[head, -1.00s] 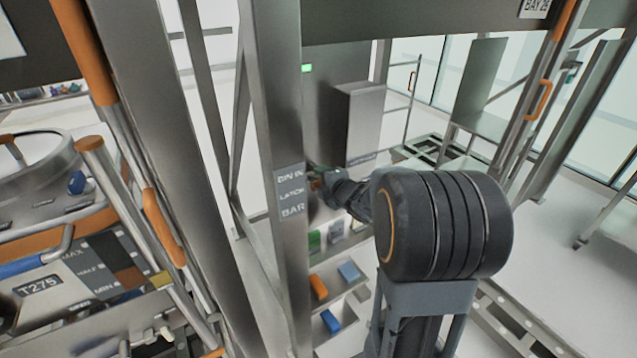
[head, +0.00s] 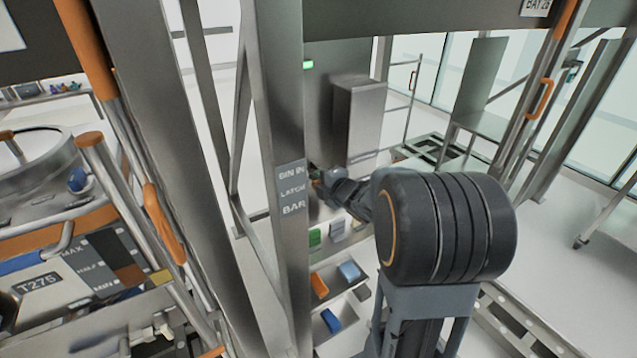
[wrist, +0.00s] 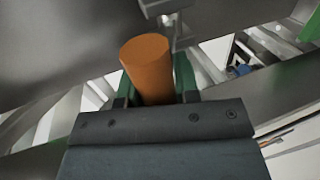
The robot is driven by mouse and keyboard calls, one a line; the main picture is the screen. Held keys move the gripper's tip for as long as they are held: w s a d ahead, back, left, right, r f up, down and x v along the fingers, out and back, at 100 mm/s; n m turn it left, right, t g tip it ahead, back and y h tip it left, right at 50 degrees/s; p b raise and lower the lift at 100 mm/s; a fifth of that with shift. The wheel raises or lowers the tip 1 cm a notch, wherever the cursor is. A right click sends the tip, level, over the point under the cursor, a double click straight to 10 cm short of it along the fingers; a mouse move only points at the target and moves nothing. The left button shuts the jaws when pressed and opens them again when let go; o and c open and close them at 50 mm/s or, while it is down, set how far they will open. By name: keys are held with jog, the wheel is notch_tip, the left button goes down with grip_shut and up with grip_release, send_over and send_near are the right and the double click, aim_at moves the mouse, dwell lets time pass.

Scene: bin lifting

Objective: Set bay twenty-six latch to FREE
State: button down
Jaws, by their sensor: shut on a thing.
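An orange cylindrical latch handle (wrist: 147,64) stands between the two dark green fingers of my gripper (wrist: 153,85) in the wrist view. My gripper is shut on it, and the handle's rounded end sticks out past the fingers. In the head view my gripper (head: 317,179) is small and reaches in behind the steel post, so the handle is mostly hidden there. The post carries a label plate (head: 292,190) reading BIN IN, LATCH, BAR. A BAY 26 sign (head: 535,7) is on the beam at upper right. I cannot read the latch's position.
The upright steel post (head: 278,110) stands close to the left of my gripper. A grey cabinet (head: 358,120) stands behind it. A T275 bin (head: 40,283) is at left. Open floor lies at right.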

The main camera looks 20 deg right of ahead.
notch_tip(320, 180, down, 7)
jog(key=t+b, duration=0.8)
jog(key=b, duration=2.9)
jog(key=shift+s+d+f+t+y+b, duration=0.15)
jog(key=shift+d+t+y+b, duration=0.15)
jog(key=shift+t+b, duration=0.1)
jog(key=shift+w+f+b, duration=0.2)
jog(key=shift+f+b, duration=0.05)
jog(key=shift+b, duration=0.4)
jog(key=c, duration=1.3)
grip_release()
jog(key=shift+d, duration=0.1)
jog(key=shift+o, duration=1)
jog(key=shift+d, duration=0.2)
jog(key=shift+o, duration=1.4)
jog(key=shift+a, duration=0.3)
